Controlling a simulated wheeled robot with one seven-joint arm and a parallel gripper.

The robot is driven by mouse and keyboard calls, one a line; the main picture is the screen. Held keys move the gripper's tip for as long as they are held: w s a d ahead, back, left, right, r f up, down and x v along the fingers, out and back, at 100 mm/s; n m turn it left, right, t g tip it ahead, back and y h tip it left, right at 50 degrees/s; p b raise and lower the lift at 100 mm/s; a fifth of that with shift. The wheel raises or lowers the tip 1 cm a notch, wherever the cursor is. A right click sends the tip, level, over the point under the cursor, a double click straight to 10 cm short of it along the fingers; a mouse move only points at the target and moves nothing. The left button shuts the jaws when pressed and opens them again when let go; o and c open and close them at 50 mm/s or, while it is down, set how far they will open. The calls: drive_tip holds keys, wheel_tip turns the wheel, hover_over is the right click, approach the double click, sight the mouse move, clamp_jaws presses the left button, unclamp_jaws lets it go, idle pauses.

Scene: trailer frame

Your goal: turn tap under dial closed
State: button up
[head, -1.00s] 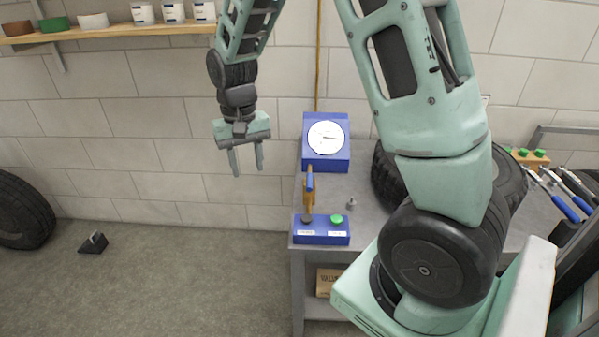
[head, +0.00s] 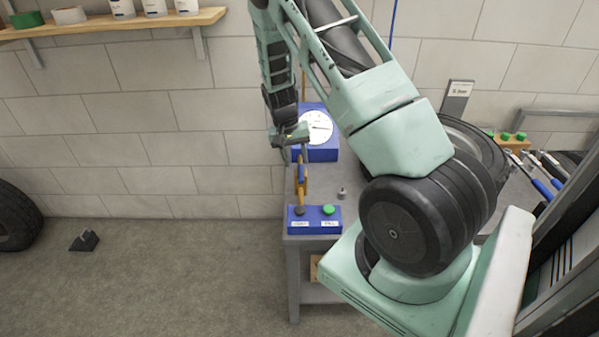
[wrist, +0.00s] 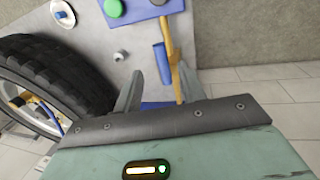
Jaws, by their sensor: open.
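The tap is a brass pipe (head: 303,187) with a blue lever handle (head: 301,178), standing below the white round dial (head: 317,126) on its blue box. The handle lies roughly along the pipe. In the wrist view the blue handle (wrist: 161,62) and brass pipe (wrist: 173,50) appear between and beyond the fingertips. My gripper (wrist: 160,85) is open and empty, above the bench on the dial's side of the tap. In the head view my gripper (head: 296,142) overlaps the dial's left edge, and its fingers are partly hidden. I see no clear contact with the handle.
A blue button box (head: 315,219) with a green and a dark button sits at the bench's front edge. A small metal fitting (head: 342,193) stands on the grey bench (head: 335,178). A tyre (wrist: 60,75) lies close beside my gripper. The wall is behind.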

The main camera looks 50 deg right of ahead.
sight(300, 177)
drive_tip(key=f, duration=0.4)
drive_tip(key=s+f+p, duration=0.1)
drive_tip(key=f, duration=0.1)
drive_tip(key=shift+d+f, duration=0.35)
drive_tip(key=shift+d, duration=0.05)
clamp_jaws()
